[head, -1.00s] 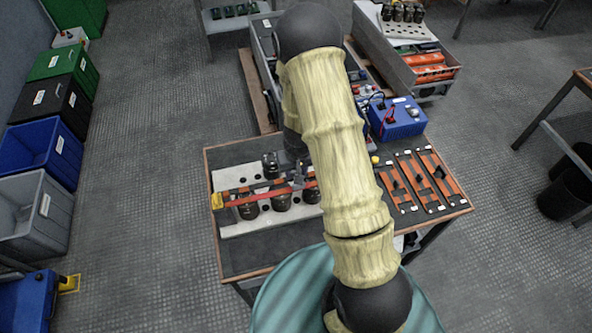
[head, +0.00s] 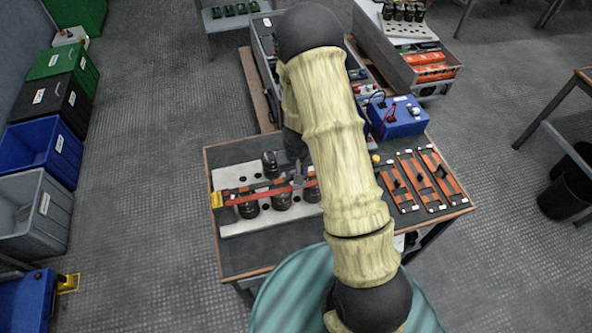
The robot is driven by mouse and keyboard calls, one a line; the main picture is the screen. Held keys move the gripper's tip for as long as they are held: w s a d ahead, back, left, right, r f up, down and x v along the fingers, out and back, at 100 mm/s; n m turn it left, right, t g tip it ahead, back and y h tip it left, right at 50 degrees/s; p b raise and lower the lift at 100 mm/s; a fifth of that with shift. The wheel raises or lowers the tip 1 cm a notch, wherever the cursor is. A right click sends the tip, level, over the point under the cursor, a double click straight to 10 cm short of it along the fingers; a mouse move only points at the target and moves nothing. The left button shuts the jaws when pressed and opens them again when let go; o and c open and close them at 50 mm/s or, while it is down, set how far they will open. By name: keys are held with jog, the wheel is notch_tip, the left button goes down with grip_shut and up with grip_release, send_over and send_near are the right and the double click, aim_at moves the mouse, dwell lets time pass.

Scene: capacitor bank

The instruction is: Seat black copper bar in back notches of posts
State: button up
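A grey-white plate (head: 265,222) at the left of the table carries several black capacitors (head: 249,209) and posts. A long red-and-copper bar (head: 266,195) runs across the posts in front of the capacitor tops. Its left end is by a yellow tag (head: 214,203). A second copper-coloured strip shows just behind it; I cannot tell whether it sits in the notches. My gripper (head: 297,180) points down at the right part of these bars, close to them. Its fingers are small and partly hidden by my arm, so its grip is unclear. I cannot make out which bar is marked black.
Several copper bars with black handles (head: 421,180) lie on the table's right side. A blue box (head: 397,118) with leads stands at the back right corner. My arm covers the table's middle. Coloured bins stand on the floor at left. The front left of the table is clear.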

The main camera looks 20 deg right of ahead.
jog(key=o, duration=1.3)
jog(key=shift+s, duration=0.1)
notch_tip(320, 180, up, 17)
jog(key=s+p, duration=0.1)
jog(key=s, duration=0.1)
jog(key=shift+r, duration=0.15)
jog(key=s+r+t, duration=0.1)
jog(key=s+r, duration=0.5)
jog(key=s, duration=0.6)
jog(key=shift+r, duration=0.25)
